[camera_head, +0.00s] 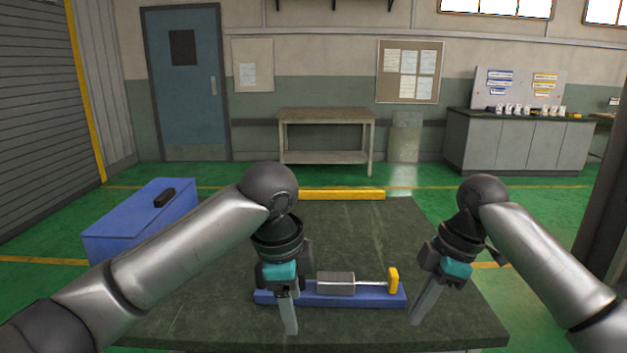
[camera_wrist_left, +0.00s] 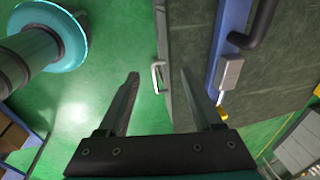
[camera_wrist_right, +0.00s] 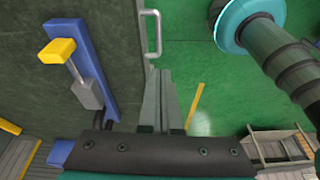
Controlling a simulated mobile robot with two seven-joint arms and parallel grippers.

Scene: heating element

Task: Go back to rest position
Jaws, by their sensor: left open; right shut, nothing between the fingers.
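A blue base (camera_head: 380,299) lies on the dark table, with a grey block (camera_head: 336,283) and a thin rod ending in a yellow piece (camera_head: 393,280) on it. My left gripper (camera_head: 289,332) is open and empty, in front of the base's left part, which it partly hides. In the left wrist view its fingers (camera_wrist_left: 160,80) are spread, with the grey block (camera_wrist_left: 231,72) to their right. My right gripper (camera_head: 415,320) is shut and empty, just right of the base's right end. In the right wrist view its fingers (camera_wrist_right: 160,75) are together, right of the base (camera_wrist_right: 95,70).
The table (camera_head: 450,325) is otherwise mostly bare. A blue box (camera_head: 140,225) with a black handle stands beyond its left side. A yellow bar (camera_head: 340,195) is at the far edge. A dark curved part (camera_wrist_left: 258,25) shows near the base.

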